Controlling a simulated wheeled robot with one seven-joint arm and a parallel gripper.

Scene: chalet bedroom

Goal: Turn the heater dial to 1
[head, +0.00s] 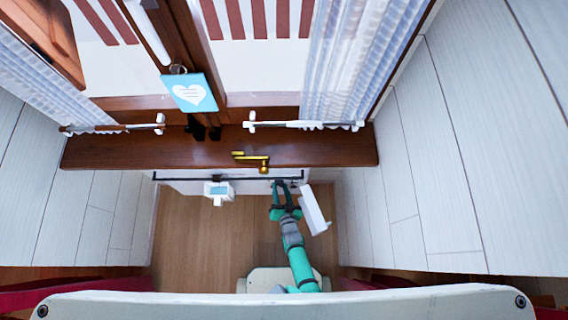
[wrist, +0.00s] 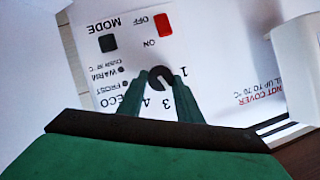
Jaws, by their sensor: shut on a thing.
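The heater's white control panel (wrist: 215,78) fills the middle of the wrist view, with its print upside down. The dark round dial (wrist: 160,78) sits between the fingertips of my gripper (wrist: 161,84), which is shut on it. The figure 1 shows just right of the dial; 3, 4 and ECO show below it. A finger covers part of the scale, and I cannot tell surely where the dial's pale mark points. A red OFF/ON switch (wrist: 163,25) and a dark MODE button (wrist: 108,43) are above. In the head view my gripper (head: 279,189) is at the heater's right end below the sill.
A white block-like thing (head: 313,210) stands close right of my gripper. A white box with a blue face (head: 218,190) is to the left. The brown sill (head: 190,150) with a brass crank (head: 252,158) overhangs. The wooden floor (head: 190,240) is clear at left.

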